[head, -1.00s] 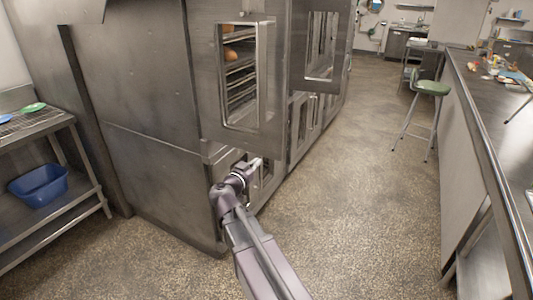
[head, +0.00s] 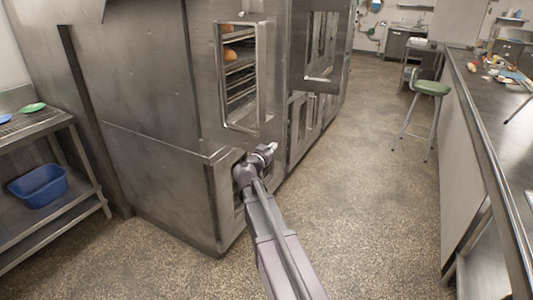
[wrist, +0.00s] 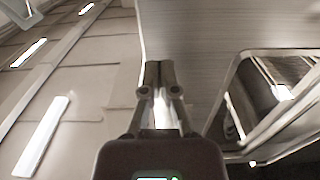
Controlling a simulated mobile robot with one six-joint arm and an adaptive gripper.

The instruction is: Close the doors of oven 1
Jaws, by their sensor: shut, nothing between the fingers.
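The near oven's upper metal door (head: 205,95) has a tall window, with racks and bread behind it. I cannot tell whether it is flush with the oven front. The near oven's lower windowed door (head: 226,195) is partly hidden by my arm. My gripper (head: 273,147) is just below the upper door's lower right corner. In the wrist view, my gripper (wrist: 158,90) is shut and empty, fingertips in front of a metal panel (wrist: 200,25) near its left edge. Contact cannot be told. A windowed panel (wrist: 236,90) fills the right side.
Another upper oven door (head: 322,78) stands out farther along the row. A steel counter (head: 490,130) and green stool (head: 432,88) stand on the right. A shelf rack with a blue tub (head: 38,186) is at left. The floor between ovens and counter is clear.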

